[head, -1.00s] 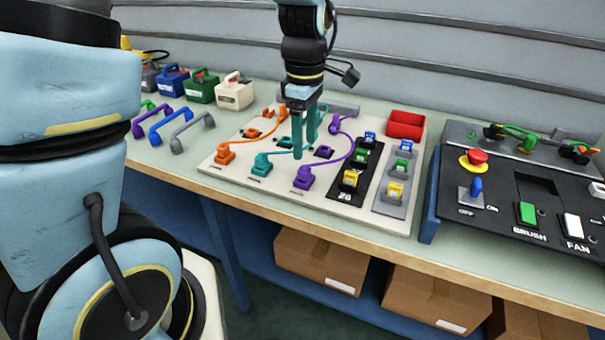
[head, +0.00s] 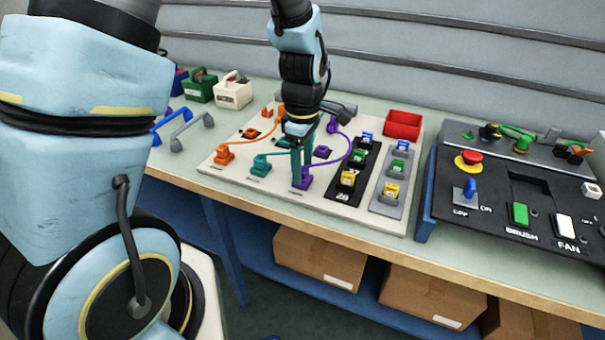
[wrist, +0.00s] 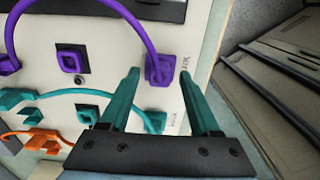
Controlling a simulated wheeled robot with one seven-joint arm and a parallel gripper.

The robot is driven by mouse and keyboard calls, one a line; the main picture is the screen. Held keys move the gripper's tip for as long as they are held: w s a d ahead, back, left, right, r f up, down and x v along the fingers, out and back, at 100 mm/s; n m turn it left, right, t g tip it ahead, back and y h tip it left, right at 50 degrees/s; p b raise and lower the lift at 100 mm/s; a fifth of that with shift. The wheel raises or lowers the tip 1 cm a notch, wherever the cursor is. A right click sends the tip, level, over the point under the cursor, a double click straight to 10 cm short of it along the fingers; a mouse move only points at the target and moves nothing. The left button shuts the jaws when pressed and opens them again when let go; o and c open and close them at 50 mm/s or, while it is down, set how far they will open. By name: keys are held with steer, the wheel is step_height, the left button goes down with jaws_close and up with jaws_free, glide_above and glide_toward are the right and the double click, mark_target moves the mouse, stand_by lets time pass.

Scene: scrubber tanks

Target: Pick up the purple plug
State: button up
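The purple plug (head: 303,182) sits at the front edge of the pale board (head: 229,183). Its purple cable (head: 350,150) arcs back to a purple end piece (head: 333,124). A separate purple socket (head: 323,152) lies behind the plug. My gripper (head: 302,178) points down at the plug with its teal fingers apart. In the wrist view, the plug (wrist: 160,68) appears between the two fingertips of my open gripper (wrist: 160,72). I cannot tell whether either finger touches it. The fingers partly hide the plug in the head view.
A teal plug (head: 261,165) and an orange plug (head: 225,154) stand to the left on the board. A black panel (head: 361,178) with coloured switches and a red bin (head: 403,124) are to the right. A control panel (head: 520,200) fills the right end.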

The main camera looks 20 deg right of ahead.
mark_target(303, 170)
jaws_close()
steer(key=shift+r, duration=0.1)
stand_by(0.5)
step_height(303, 170, up, 10)
steer(key=b, duration=0.1)
